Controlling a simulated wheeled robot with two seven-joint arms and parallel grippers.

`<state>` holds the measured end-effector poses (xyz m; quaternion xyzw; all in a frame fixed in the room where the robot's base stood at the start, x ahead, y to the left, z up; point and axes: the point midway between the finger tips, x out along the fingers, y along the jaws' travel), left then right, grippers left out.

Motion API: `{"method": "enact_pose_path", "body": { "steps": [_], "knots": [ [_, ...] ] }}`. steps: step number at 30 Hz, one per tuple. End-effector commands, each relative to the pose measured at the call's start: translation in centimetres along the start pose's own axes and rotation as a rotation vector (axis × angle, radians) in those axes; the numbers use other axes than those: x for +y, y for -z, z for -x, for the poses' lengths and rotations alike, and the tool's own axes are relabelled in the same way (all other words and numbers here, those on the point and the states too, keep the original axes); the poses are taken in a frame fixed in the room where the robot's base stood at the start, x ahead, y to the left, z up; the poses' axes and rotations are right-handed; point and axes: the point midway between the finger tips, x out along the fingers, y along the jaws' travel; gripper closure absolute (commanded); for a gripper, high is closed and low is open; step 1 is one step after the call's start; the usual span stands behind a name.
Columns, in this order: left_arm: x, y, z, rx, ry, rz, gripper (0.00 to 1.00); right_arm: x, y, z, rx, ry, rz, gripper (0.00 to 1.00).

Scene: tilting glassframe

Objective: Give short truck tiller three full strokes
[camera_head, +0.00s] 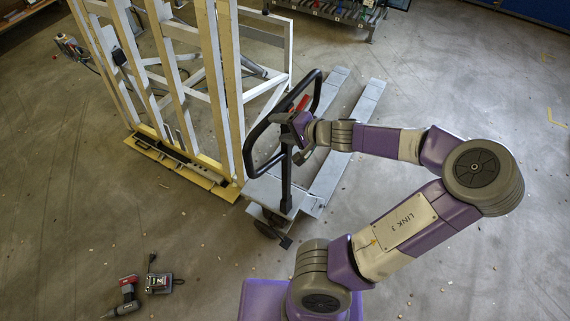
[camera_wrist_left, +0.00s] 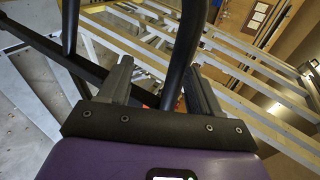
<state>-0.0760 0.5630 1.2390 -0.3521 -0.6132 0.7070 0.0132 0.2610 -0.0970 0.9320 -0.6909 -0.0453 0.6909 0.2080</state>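The short truck (camera_head: 272,193) is a low grey pallet truck with two forks (camera_head: 357,110) pointing to the upper right in the head view. Its black tiller (camera_head: 286,185) rises from the near end to a wide loop handle (camera_head: 263,128). My left gripper (camera_head: 294,128) is at the loop. In the left wrist view, my left gripper (camera_wrist_left: 160,80) has its fingers spread, with a black handle bar (camera_wrist_left: 183,50) between them. The bar lies nearer the right-hand finger, with a gap to the other. Whether it touches is unclear. My right gripper is not in view.
A cream slatted frame (camera_head: 228,90) stands close left of the tiller on a yellow-edged base (camera_head: 190,172). A red-and-black drill (camera_head: 127,293) and a small dark device (camera_head: 158,282) lie on the floor at the lower left. The floor to the right is mostly clear.

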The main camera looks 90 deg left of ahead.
Motion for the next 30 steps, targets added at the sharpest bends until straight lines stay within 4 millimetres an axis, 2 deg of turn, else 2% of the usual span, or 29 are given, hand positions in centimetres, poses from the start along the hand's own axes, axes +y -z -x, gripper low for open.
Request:
{"method": "enact_pose_path", "body": {
  "steps": [1, 5, 24, 30],
  "knots": [
    [-0.4, 0.0, 0.8, 0.001, 0.001, -0.002, 0.36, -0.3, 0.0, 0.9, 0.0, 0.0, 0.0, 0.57],
    [-0.5, 0.0, 2.5, 0.001, 0.002, -0.003, 0.36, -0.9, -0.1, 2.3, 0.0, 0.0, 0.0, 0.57],
    [-0.1, 0.1, 9.8, 0.003, 0.003, 0.0, 0.36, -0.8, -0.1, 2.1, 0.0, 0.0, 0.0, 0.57],
    [-0.1, 0.0, 10.5, 0.0, 0.001, 0.0, 0.36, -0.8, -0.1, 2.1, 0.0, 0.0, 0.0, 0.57]
  ]
}}
